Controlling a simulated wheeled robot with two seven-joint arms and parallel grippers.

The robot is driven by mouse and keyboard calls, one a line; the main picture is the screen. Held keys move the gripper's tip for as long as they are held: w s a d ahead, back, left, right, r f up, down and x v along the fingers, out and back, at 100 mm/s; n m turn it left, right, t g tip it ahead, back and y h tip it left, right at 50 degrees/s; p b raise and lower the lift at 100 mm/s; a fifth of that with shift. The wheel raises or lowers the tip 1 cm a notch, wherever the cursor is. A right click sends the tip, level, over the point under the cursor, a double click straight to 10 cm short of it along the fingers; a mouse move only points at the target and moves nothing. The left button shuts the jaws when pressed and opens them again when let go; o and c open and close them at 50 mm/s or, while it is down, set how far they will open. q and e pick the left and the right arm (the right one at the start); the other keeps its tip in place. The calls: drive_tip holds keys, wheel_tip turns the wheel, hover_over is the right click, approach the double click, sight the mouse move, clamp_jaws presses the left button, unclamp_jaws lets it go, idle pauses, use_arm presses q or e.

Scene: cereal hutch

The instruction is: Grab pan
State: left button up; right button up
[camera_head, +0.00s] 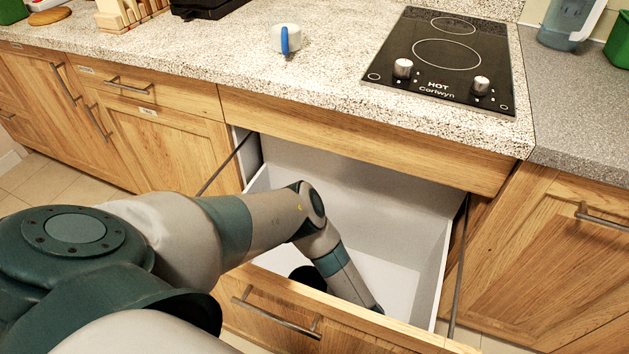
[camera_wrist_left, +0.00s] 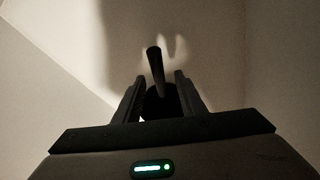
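The dark pan (camera_head: 306,274) lies in the open drawer, mostly hidden behind my left arm in the head view. In the left wrist view its dark handle (camera_wrist_left: 156,64) points up between my left fingers, and part of its dark body shows below the handle. My left gripper (camera_wrist_left: 156,88) is open, with a finger on each side and gaps beside the handle. In the head view my left arm reaches down into the drawer, and its fingers are hidden. My right gripper is not in view.
The white-walled drawer (camera_head: 432,285) is pulled out under the counter, with its wooden front nearest me. A cooktop (camera_head: 445,55) and a white mug with a blue handle (camera_head: 286,39) stand on the counter above. The drawer's right part looks empty.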

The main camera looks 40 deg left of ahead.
use_arm(q)
drive_tip(key=shift+b+x, duration=0.35)
drive_tip(key=shift+x, duration=1.4)
drive_tip(key=shift+w, duration=0.1)
drive_tip(key=shift+r, duration=0.1)
clamp_jaws()
